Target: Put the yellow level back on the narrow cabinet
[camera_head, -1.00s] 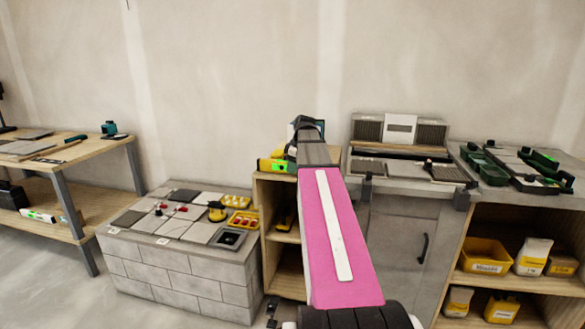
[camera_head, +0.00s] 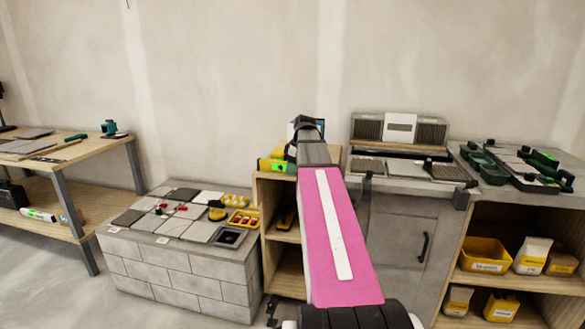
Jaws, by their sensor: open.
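The yellow level (camera_head: 270,165) with a bright green vial lies on top of the narrow wooden cabinet (camera_head: 262,215), at its left part. My pink arm reaches over the cabinet and hides most of its top and part of its front. My gripper (camera_head: 306,128) is at the far end of the arm, above the cabinet top and just right of the level's visible end. Its jaws are open. Whether they still touch the level is hidden by the arm.
A block plinth (camera_head: 175,265) with tiles and yellow trays stands to the left. A grey cabinet (camera_head: 400,235) with a tile display stands close on the right. A wooden bench (camera_head: 110,155) is at far left. Open shelves (camera_head: 530,283) with yellow bins are at right.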

